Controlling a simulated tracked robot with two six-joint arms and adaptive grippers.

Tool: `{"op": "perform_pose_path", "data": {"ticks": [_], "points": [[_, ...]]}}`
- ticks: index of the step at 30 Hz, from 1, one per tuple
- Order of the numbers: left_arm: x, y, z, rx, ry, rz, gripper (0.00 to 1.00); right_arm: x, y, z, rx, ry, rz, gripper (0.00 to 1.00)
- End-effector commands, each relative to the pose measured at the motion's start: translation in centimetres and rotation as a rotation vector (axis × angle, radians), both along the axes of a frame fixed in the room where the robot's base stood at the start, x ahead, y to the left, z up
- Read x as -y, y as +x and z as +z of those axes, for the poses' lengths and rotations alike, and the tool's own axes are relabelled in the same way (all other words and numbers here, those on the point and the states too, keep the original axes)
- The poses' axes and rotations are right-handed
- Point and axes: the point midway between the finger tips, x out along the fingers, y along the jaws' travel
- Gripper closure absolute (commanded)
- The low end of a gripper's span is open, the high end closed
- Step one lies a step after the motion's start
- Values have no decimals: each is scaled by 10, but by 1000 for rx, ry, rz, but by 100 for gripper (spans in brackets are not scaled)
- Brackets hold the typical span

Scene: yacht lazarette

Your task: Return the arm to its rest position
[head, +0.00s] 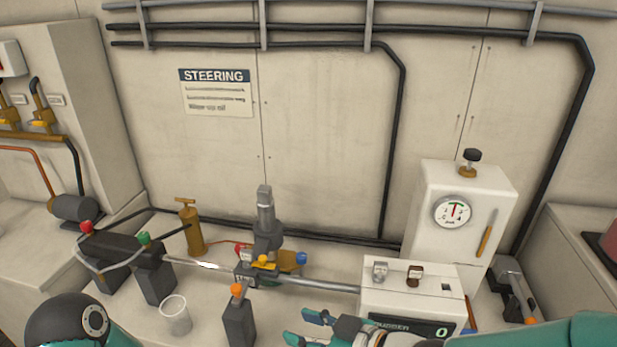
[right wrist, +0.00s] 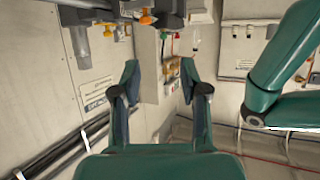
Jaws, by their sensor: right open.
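My right gripper (head: 303,327) is at the bottom of the head view, left of the white box with the number display (head: 418,296). Its two teal fingers point left and stand apart, with nothing between them. In the right wrist view the same gripper (right wrist: 160,80) is open and empty, with the room's wall and fittings behind the gap. Part of my left arm (head: 75,322) shows at the lower left of the head view. Its gripper is outside the picture.
A grey post (head: 238,322) with an orange top and a clear cup (head: 175,316) stand left of the right gripper. A metal rod (head: 320,285) runs behind it. A white gauge cabinet (head: 445,190) stands at the right. The wall above is flat, with black pipes (head: 395,150).

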Motion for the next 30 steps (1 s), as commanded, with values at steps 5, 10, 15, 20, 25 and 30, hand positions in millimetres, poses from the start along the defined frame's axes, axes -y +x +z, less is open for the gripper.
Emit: {"op": "perform_pose_path", "data": {"ticks": [5,10,15,20,25,30], "points": [[0,0,0,0,0,0,53,17,6,-32,-76,-11,-41,56],[0,0,0,1,0,0,53,30,5,-74,-187,-14,-88,56],[0,0,0,0,0,0,53,48,-1,-127,-353,-12,-185,56],[0,0,0,0,0,0,53,73,-21,-197,-584,-20,-336,56],[0,0,0,0,0,0,53,105,-81,-286,-939,-68,-576,56],[0,0,0,0,0,0,53,122,-134,-325,-1181,-138,-753,56]]}}
